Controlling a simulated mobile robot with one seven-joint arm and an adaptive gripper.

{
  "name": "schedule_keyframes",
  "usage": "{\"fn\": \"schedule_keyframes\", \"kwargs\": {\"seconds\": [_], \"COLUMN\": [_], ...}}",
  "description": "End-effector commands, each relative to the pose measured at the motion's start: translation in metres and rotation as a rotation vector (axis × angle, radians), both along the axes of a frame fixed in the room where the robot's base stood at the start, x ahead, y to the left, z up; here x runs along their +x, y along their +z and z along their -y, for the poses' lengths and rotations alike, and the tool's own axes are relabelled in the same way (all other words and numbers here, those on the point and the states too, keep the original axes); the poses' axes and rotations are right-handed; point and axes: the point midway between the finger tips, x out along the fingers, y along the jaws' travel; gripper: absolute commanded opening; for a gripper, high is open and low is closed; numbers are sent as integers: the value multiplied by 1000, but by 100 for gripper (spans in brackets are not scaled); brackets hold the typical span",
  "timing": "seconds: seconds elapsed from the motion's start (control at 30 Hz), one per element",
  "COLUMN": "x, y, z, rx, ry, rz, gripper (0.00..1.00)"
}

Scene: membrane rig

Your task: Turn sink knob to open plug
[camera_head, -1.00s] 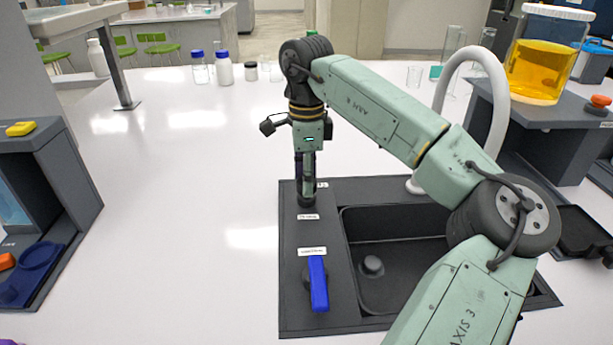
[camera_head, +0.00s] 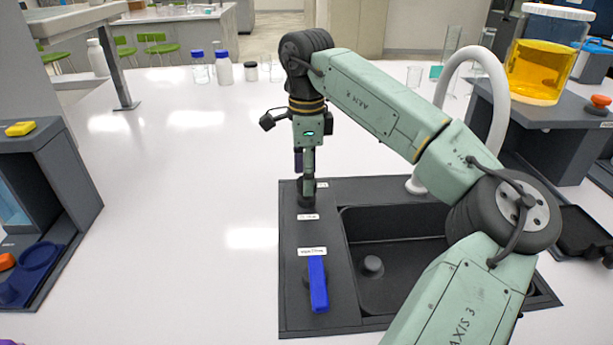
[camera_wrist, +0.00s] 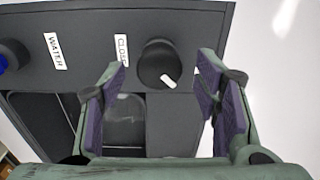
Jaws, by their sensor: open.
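The round black sink knob (camera_wrist: 157,66) sits on the dark sink's left deck, with a white pointer mark on its face. It stands beside the white label reading "CLOSE" (camera_wrist: 121,48). My gripper (camera_wrist: 162,64) is open, with one finger on each side of the knob in the wrist view. I cannot tell whether either finger touches it. In the head view my gripper (camera_head: 308,186) points down over the far part of the deck and partly hides the knob (camera_head: 306,201). The dark sink (camera_head: 400,225) has a round dark plug-like piece (camera_head: 372,265) in its basin.
A blue lever (camera_head: 318,285) stands nearer on the same deck; a "WATER" label (camera_wrist: 55,51) shows in the wrist view. A white curved faucet (camera_head: 497,105) rises behind the sink. The white counter (camera_head: 190,220) left of the sink is clear.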

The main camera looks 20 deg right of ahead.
Motion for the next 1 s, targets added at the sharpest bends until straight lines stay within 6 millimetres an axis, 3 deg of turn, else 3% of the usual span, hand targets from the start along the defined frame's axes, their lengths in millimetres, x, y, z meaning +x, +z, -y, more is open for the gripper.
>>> {"fn": "schedule_keyframes", "kwargs": {"seconds": [0.3, 0.5, 0.7, 1.0], "x": [1, 0, 0, 0], "y": [67, 98, 109, 109], "z": [0, 0, 0, 0], "rx": [-2, 0, 0, 0], "ry": [-1, 0, 0, 1], "rz": [3, 1, 1, 0], "gripper": [57, 57, 57, 57]}}
